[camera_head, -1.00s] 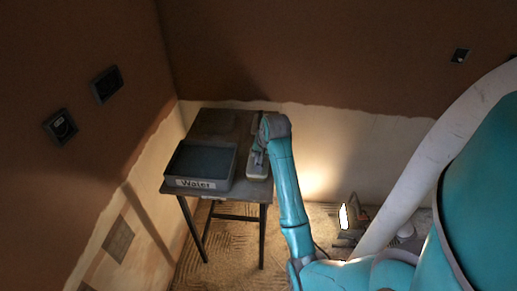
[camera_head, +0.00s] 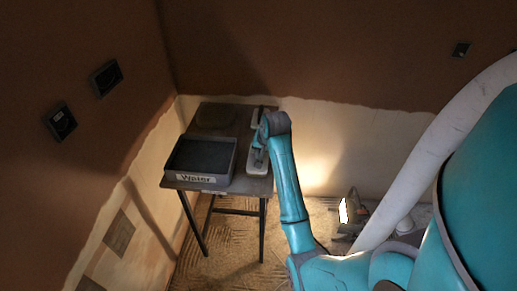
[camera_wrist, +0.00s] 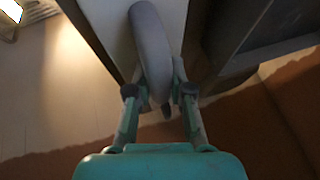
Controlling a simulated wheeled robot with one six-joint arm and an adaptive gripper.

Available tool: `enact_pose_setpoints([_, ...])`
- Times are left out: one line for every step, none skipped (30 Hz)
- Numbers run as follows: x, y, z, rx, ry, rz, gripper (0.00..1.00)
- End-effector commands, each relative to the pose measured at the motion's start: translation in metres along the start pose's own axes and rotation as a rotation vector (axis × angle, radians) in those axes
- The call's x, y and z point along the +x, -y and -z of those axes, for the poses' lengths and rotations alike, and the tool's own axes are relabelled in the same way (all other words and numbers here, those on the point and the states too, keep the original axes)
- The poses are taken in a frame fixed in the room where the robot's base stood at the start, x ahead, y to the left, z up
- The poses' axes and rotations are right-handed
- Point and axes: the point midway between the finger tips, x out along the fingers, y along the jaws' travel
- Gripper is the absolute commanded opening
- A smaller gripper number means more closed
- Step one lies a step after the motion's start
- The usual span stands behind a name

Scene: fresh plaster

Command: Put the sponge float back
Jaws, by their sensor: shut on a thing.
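The sponge float (camera_head: 257,168) has a pale, long base and shows at the right side of the table, partly hidden by my gripper. In the wrist view its grey, curved handle (camera_wrist: 151,45) lies between the two fingers, above the pale base (camera_wrist: 108,25). My gripper (camera_head: 260,150) is shut on the handle; its fingers also show in the wrist view (camera_wrist: 158,95). Whether the base touches the tabletop, I cannot tell.
A dark tray labelled "Water" (camera_head: 195,179) stands on the table (camera_head: 240,185), close left of the float. A flat dark thing (camera_head: 216,115) lies at the back left, and a pale strip (camera_head: 256,115) behind my gripper. A lit work lamp (camera_head: 350,212) stands on the floor.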

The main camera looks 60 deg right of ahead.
Motion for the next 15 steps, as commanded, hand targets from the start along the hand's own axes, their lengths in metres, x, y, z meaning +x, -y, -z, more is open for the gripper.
enact_pose_setpoints([-0.0001, 0.0001, 0.0002, 0.000, -0.001, 0.000, 0.00])
enact_pose_setpoints([-0.0001, 0.0001, 0.0002, 0.000, -0.001, 0.000, 0.00])
enact_pose_setpoints([-0.0001, 0.0001, 0.0002, 0.000, -0.001, 0.000, 0.00])
enact_pose_setpoints([-0.0001, 0.0001, 0.0002, 0.000, -0.001, 0.000, 0.00])
enact_pose_setpoints([-0.0001, 0.0001, 0.0002, 0.000, 0.000, 0.000, 0.00])
enact_pose_setpoints([-0.0001, 0.0001, 0.0002, 0.000, 0.000, 0.000, 0.28])
enact_pose_setpoints([-0.0001, 0.0001, 0.0002, 0.000, 0.000, 0.000, 0.36])
enact_pose_setpoints([-0.0001, 0.0001, 0.0002, 0.000, 0.000, 0.000, 0.43])
enact_pose_setpoints([-0.0001, 0.0001, 0.0002, 0.000, 0.000, 0.000, 0.50])
enact_pose_setpoints([-0.0001, 0.0001, 0.0001, 0.000, 0.000, 0.000, 0.50])
enact_pose_setpoints([-0.0001, 0.0001, 0.0001, 0.000, 0.000, 0.000, 0.50])
enact_pose_setpoints([-0.0001, 0.0001, 0.0001, 0.000, 0.000, 0.000, 0.50])
enact_pose_setpoints([-0.0001, 0.0001, 0.0001, 0.000, 0.000, 0.000, 0.50])
enact_pose_setpoints([-0.0001, 0.0000, 0.0001, 0.000, 0.000, 0.000, 0.50])
enact_pose_setpoints([-0.0001, 0.0000, 0.0001, 0.000, 0.000, 0.000, 0.50])
